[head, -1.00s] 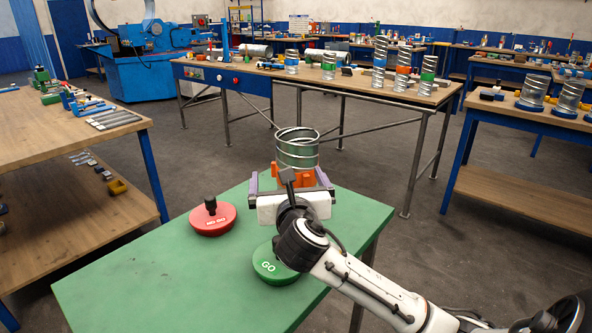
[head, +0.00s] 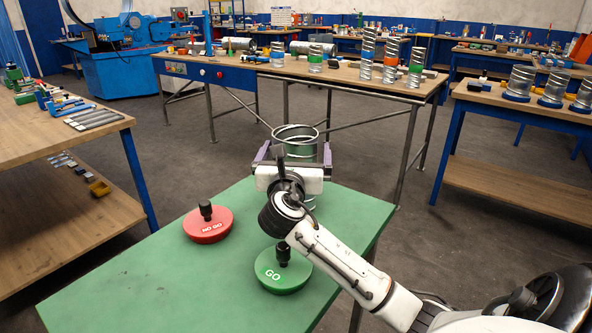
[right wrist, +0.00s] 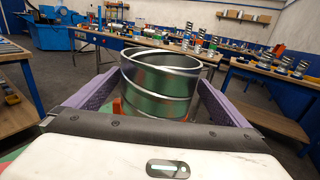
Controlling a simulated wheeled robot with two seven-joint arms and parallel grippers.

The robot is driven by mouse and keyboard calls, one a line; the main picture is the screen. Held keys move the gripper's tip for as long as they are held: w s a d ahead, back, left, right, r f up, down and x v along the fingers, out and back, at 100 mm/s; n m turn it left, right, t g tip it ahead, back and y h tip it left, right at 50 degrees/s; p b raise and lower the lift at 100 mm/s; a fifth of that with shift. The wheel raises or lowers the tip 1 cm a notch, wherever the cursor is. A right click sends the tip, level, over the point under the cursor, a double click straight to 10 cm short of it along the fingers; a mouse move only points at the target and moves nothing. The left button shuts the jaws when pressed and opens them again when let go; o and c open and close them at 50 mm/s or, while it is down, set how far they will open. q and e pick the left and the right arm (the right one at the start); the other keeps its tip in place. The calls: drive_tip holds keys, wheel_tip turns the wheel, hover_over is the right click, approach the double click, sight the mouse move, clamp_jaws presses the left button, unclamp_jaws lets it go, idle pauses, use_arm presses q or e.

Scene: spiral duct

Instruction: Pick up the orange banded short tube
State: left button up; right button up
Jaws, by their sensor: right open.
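A short, wide, ribbed metal tube (head: 296,137) stands upright at the far end of the green table. It also shows in the right wrist view (right wrist: 160,85). Orange blocky parts (right wrist: 117,107) show low beside it in the right wrist view; I cannot tell whether they are its band or a holder. My right gripper (head: 291,158) is open, its purple fingers on either side of the tube. In the right wrist view a gap shows between tube and fingers. The gripper body hides the tube's lower part in the head view. My left gripper is not in view.
On the green table (head: 130,270) sit a red NO GO disc (head: 208,226) and a green GO disc (head: 284,272), the latter close to my right arm. A far bench (head: 350,85) holds several banded tubes, short and tall. Open floor lies between the tables.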

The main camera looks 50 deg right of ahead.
sight(297, 138)
drive_tip(key=x, duration=0.4)
drive_tip(key=shift+w+d+r, duration=0.15)
drive_tip(key=shift+w+r, duration=0.15)
drive_tip(key=shift+r, duration=0.05)
drive_tip(key=shift+c, duration=0.3)
drive_tip(key=c, duration=1.6)
